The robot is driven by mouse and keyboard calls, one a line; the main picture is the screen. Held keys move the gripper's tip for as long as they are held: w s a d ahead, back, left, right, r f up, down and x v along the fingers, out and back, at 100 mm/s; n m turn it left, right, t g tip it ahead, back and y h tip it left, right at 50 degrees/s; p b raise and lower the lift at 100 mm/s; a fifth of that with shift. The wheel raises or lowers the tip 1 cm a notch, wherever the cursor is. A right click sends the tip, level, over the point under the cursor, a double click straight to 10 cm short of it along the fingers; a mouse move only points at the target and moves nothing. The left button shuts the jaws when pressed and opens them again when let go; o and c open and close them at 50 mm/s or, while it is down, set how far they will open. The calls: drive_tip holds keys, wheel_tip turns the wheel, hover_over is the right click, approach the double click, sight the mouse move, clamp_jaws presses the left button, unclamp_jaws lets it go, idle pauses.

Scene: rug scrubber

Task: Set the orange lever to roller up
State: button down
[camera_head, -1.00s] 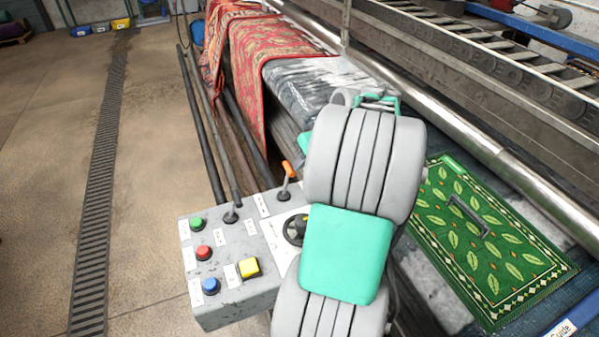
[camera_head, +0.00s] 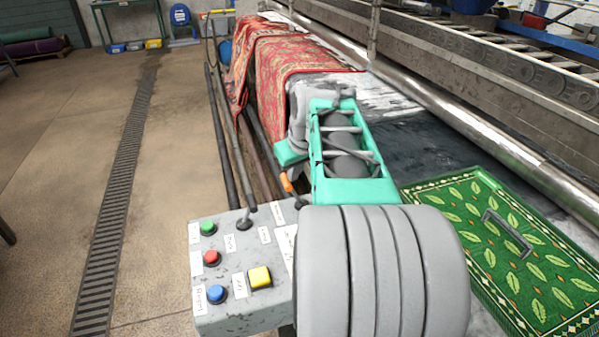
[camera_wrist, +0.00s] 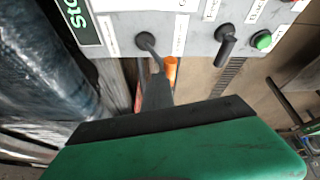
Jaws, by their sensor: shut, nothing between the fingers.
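The orange-handled lever (camera_head: 286,183) stands at the far right corner of the grey control panel (camera_head: 222,260). Its grip leans left of its dark base, and my arm partly hides it. In the wrist view the orange grip (camera_wrist: 170,68) shows just beyond the narrow dark fingers of my gripper (camera_wrist: 157,92). The fingers are together and empty. They overlap the lever's stalk in the picture; I cannot tell whether they touch it. In the head view the fingers are hidden behind my arm. The labels beside the lever are too small or cut off to read.
A black lever (camera_head: 245,221) stands left of the orange one. Green (camera_head: 208,228), red (camera_head: 212,258), blue (camera_head: 217,293) and yellow (camera_head: 260,277) buttons are on the panel. A green patterned rug (camera_head: 500,245) lies right; a red rug (camera_head: 300,55) hangs behind. Floor at left is clear.

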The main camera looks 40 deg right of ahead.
drive_tip(key=shift+w+a+f, duration=0.1)
drive_tip(key=shift+a+f, duration=0.2)
drive_tip(key=shift+a, duration=0.15)
drive_tip(key=d+p+v, duration=0.1)
drive_tip(key=p+v, duration=0.3)
drive_tip(key=v, duration=0.8)
drive_tip(key=shift+w+r, duration=0.3)
drive_tip(key=shift+r, duration=0.15)
drive_tip(key=shift+a, duration=0.1)
